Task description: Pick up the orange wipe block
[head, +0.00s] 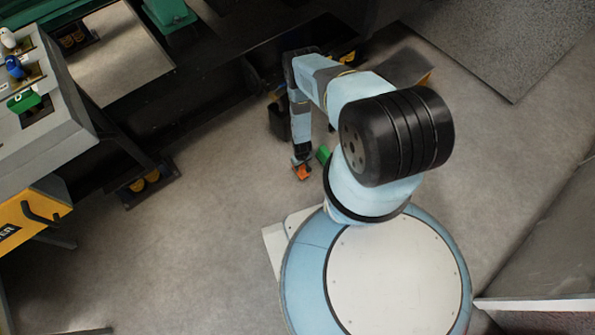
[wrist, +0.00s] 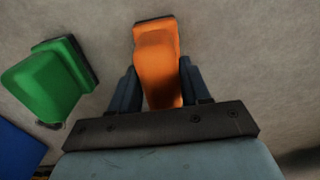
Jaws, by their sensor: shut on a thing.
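The orange wipe block (wrist: 158,60) is in the middle of the wrist view, between the two dark fingers of my gripper (wrist: 154,88). The fingers are shut on its sides, and its far end sticks out beyond them. In the head view the orange block (head: 301,172) shows small at the tip of my gripper (head: 302,160), low over the grey floor. I cannot tell whether the block touches the floor.
A green block (wrist: 47,82) lies close to the left of the orange one; it also shows in the head view (head: 323,154). A blue thing (wrist: 18,152) is at the wrist view's lower left edge. A grey-topped bench (head: 50,125) stands at the left. Open floor (head: 200,230) lies between.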

